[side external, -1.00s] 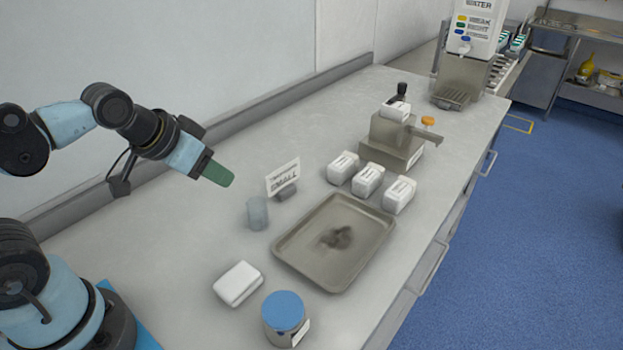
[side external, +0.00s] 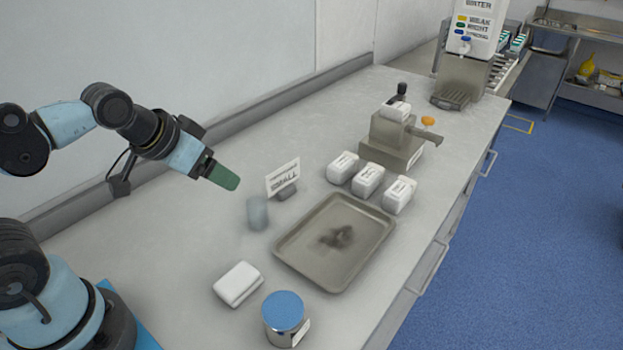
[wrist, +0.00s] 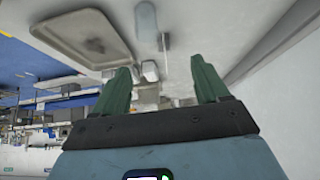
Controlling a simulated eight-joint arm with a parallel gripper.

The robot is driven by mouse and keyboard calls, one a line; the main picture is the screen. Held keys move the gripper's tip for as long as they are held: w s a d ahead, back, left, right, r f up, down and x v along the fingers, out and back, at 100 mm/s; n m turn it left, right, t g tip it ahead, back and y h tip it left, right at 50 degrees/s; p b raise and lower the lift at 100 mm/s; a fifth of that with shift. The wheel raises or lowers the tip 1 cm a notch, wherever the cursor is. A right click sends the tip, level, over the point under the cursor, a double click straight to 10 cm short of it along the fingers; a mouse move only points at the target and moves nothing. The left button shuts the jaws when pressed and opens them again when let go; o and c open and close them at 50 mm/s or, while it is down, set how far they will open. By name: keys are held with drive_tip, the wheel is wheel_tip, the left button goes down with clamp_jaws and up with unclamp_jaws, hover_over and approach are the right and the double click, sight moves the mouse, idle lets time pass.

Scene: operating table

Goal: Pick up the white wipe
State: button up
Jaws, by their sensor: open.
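A white folded wipe (side external: 238,284) lies flat on the grey table, left of the metal tray and behind the blue-lidded jar. I cannot make it out in the wrist view. My gripper (side external: 224,177), with green fingers, is above the table, farther back than the wipe and well apart from it. In the wrist view my gripper (wrist: 161,72) is open, with nothing between its two fingers.
A metal tray (side external: 290,236) with a dark stain lies right of the wipe. A clear cylinder (side external: 258,213) and a small sign (side external: 283,177) stand behind it. A blue-lidded jar (side external: 284,313) stands in front. Several white packs (side external: 368,180) sit beyond the tray.

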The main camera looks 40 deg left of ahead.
drive_tip(key=shift+o, duration=0.5)
drive_tip(key=g, duration=0.9)
approach(237, 278)
drive_tip(key=shift+s+f, duration=0.2)
drive_tip(key=shift+f, duration=1.8)
drive_tip(key=shift+s+f, duration=0.2)
drive_tip(key=shift+f, duration=0.65)
drive_tip(key=shift+s+f, duration=0.15)
drive_tip(key=shift+f, duration=0.7)
drive_tip(key=shift+s+f, duration=0.2)
drive_tip(key=shift+f, duration=0.65)
drive_tip(key=shift+c, duration=0.3)
